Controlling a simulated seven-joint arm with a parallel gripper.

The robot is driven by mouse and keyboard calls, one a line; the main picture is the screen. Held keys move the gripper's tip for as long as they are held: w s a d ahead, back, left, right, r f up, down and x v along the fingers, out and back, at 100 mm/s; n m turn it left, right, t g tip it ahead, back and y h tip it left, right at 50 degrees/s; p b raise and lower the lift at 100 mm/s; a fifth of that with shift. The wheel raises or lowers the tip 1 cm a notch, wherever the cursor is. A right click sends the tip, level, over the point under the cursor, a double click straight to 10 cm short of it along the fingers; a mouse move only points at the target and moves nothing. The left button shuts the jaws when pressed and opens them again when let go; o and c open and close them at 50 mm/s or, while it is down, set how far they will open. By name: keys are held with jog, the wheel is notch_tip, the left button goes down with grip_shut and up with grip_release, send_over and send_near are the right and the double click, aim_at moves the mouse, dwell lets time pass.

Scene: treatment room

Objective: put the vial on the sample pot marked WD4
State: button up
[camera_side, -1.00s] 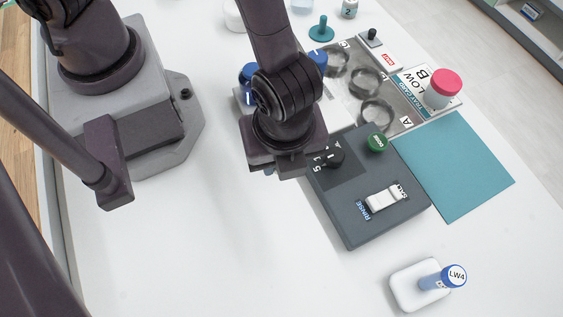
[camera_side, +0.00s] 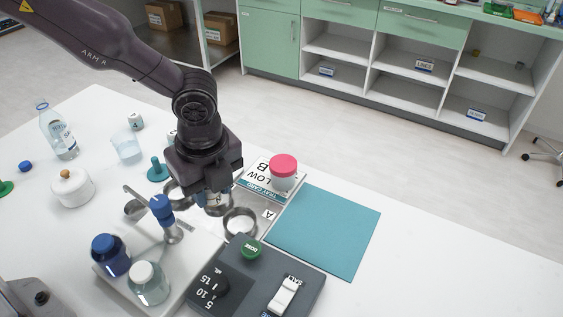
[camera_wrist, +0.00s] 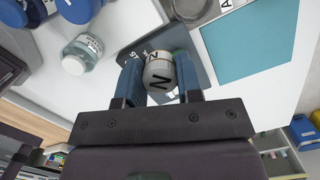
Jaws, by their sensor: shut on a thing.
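My gripper (camera_side: 213,203) is above the metal tray (camera_side: 264,212) with round wells. In the wrist view its blue fingers (camera_wrist: 158,75) are shut on a small whitish round item (camera_wrist: 160,73) with black characters, which look like an N and a 2 or Z. In the side view this item is mostly hidden under the gripper. I cannot tell whether it is the vial. A small white pot (camera_side: 135,122) marked 4 stands at the back left. I can read no WD4 mark in the current views.
A dark control box (camera_side: 255,290) with a green button (camera_side: 250,249) stands in front. A blue bottle (camera_side: 110,256), a clear bottle (camera_side: 148,284) and a blue-topped piece (camera_side: 161,209) are left. The teal mat (camera_side: 325,230) is bare.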

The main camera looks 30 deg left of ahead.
jog(key=w+a+r+m, duration=0.3)
jog(key=w+m, duration=0.2)
jog(key=w, duration=0.1)
jog(key=m+h, duration=0.1)
jog(key=m, duration=0.7)
send_over(284, 162)
jog(key=shift+t, duration=0.4)
jog(key=f, duration=0.7)
jog(key=shift+s+a, duration=0.15)
jog(key=shift+s, duration=0.25)
jog(key=shift+w+f, duration=0.15)
jog(key=shift+f, duration=0.05)
jog(key=shift+w+f, duration=0.1)
jog(key=shift+f, duration=1.5)
